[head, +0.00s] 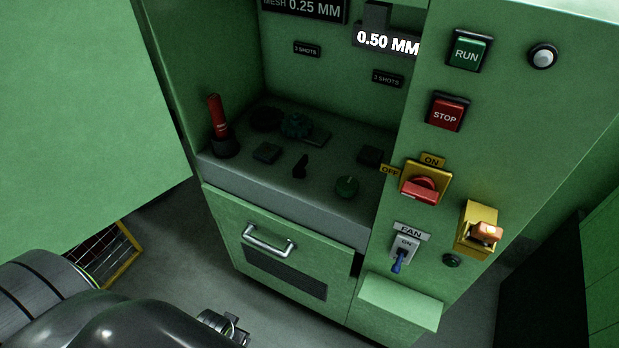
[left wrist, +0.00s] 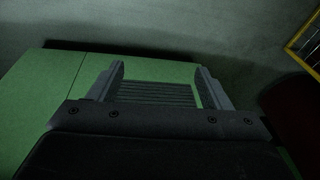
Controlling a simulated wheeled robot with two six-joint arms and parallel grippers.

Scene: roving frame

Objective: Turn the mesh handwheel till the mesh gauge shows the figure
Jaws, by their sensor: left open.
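A dark plate reading "MESH 0.25 MM" (head: 305,9) is at the top of the green machine's recess, cut by the picture edge. Right of it and lower, a lit display reads "0.50 MM" (head: 388,42); any label above it is out of view. My left gripper (head: 226,326) is low in front of the machine, well apart from the ledge. In the left wrist view its two fingers (left wrist: 160,70) stand apart with nothing between them. My right gripper is not in view.
A drawer handle (head: 268,243) juts out below.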

